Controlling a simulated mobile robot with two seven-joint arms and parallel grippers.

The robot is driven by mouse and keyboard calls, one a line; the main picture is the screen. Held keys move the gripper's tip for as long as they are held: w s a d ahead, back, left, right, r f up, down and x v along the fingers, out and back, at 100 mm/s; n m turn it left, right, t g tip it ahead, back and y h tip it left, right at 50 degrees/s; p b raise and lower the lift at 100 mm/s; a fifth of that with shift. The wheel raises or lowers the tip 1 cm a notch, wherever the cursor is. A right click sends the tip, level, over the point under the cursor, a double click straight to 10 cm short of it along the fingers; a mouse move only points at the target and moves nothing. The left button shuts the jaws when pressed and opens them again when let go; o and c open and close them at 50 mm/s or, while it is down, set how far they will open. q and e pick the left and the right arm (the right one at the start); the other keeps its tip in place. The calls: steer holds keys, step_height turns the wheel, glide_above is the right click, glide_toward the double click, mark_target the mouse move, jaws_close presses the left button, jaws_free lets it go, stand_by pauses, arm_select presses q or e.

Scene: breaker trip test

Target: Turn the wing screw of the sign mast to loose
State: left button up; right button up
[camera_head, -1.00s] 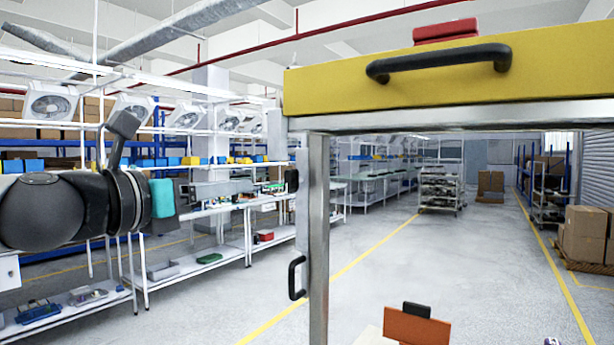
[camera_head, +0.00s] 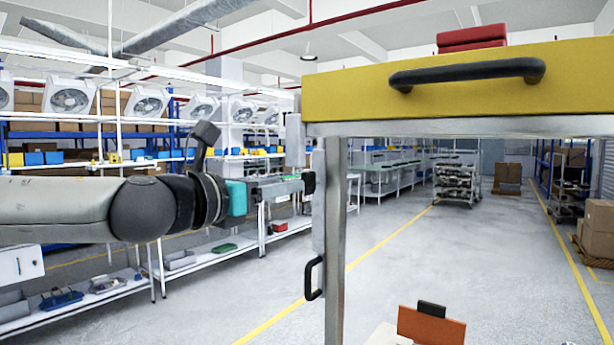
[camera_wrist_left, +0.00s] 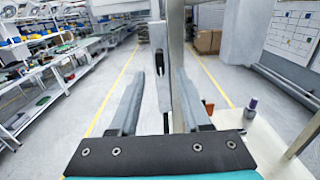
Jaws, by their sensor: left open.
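A grey metal post (camera_head: 335,240) stands under the yellow box; I cannot tell whether it is the sign mast. A narrow grey plate (camera_head: 318,205) runs along its left side. A small black part (camera_head: 308,182) sits at the plate's left edge; I cannot tell whether it is the wing screw. My left gripper (camera_head: 284,186) points right toward this part, its fingertips close to it; contact cannot be told. In the left wrist view the fingers (camera_wrist_left: 160,98) are apart, with a slotted grey piece (camera_wrist_left: 159,65) ahead between them. My right gripper is not in view.
A yellow box (camera_head: 430,92) with a black handle is above right. A black pull handle (camera_head: 313,278) is below the gripper. An orange block (camera_head: 430,327) is at the bottom. Shelving (camera_head: 200,255) stands at left; open floor (camera_head: 400,260) lies beyond the post.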

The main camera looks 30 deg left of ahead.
mark_target(307, 181)
arm_select(q)
steer(key=shift+w+d, duration=0.15)
steer(key=shift+w, duration=1.8)
steer(key=shift+w+d, duration=0.15)
steer(key=shift+w, duration=1.75)
jaws_close()
